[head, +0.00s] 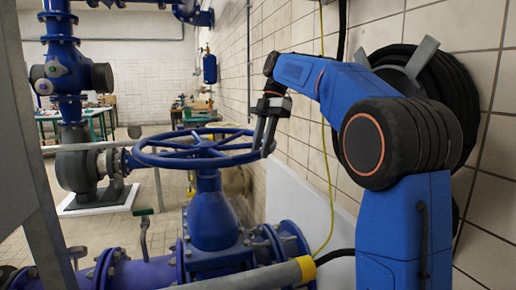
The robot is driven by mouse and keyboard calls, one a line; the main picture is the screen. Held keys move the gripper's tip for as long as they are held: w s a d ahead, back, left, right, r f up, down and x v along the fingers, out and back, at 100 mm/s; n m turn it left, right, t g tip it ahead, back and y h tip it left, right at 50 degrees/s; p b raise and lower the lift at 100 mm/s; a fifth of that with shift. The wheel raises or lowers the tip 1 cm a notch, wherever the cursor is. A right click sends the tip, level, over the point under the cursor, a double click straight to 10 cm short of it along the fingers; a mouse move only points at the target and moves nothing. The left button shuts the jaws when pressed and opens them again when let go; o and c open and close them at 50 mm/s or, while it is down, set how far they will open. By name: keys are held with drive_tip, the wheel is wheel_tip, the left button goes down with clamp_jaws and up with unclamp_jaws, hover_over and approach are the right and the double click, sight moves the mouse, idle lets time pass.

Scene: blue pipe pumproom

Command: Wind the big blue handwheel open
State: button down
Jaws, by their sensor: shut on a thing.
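The big blue handwheel (160,157) lies level on top of a blue valve body (213,222) in the middle of the head view. Its spokes meet at a hub above the valve stem. My gripper (264,150) comes down from above at the wheel's right side. Its jaws are shut on the rim there. The exact contact between the fingertips and the rim is small and partly hidden. My blue arm reaches in from the right.
A tiled wall (292,30) runs close along the right, with a coiled black hose (462,85) on it. A grey railing with a yellow-banded end (305,269) crosses in front of the valve. A pump (77,168) stands at left. Open floor lies behind.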

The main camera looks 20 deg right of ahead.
idle(0.3)
drive_tip(key=c, duration=1.5)
unclamp_jaws()
